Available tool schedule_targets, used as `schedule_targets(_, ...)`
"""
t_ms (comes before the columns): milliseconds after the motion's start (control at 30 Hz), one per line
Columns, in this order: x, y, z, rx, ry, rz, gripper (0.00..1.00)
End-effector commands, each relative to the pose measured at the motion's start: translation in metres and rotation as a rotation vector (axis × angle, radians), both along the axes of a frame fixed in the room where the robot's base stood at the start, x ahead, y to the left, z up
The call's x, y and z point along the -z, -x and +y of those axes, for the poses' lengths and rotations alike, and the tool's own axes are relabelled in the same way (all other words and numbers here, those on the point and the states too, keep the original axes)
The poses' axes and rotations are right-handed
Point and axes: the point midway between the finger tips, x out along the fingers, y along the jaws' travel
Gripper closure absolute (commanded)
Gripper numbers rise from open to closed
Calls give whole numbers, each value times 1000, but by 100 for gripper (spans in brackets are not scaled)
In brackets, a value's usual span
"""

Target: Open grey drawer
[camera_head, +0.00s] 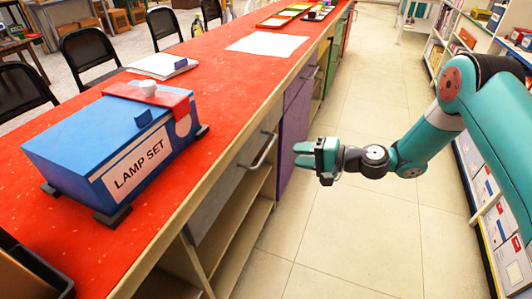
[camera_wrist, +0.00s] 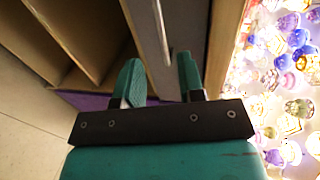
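The grey drawer (camera_head: 225,189) is set in the counter side under the red top, and its front looks closed. Its bar handle (camera_head: 265,150) sticks out towards the aisle. My gripper (camera_head: 301,154) is at the right of the handle in the head view, with a small gap between them. In the wrist view my gripper (camera_wrist: 160,82) is open, its two teal fingers apart with nothing gripped. The grey drawer front (camera_wrist: 189,25) shows beyond the fingers, and a pale bar that looks like the handle (camera_wrist: 160,30) runs between them.
Open wooden shelves (camera_head: 240,240) lie below the drawer, and a purple door (camera_head: 294,125) is beside it. A blue lamp set box (camera_head: 110,145) stands on the red counter (camera_head: 225,65). The tiled aisle floor (camera_head: 350,235) is clear. A stocked shelf (camera_head: 490,200) borders the right.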

Motion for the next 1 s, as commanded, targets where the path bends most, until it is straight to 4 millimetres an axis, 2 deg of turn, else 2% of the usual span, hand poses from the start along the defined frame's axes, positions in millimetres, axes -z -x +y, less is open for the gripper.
schedule_targets(33,3,-3,12,-5,0,-4,64)
schedule_targets(200,11,-16,48,-4,0,-5,64)
schedule_targets(433,19,-30,84,-4,1,-2,64)
schedule_targets(600,21,-35,96,-1,1,-2,64)
schedule_targets(900,22,-36,98,1,0,0,64)
schedule_targets(933,22,-36,98,1,0,0,67)
schedule_targets(1000,22,-36,98,0,0,0,83)
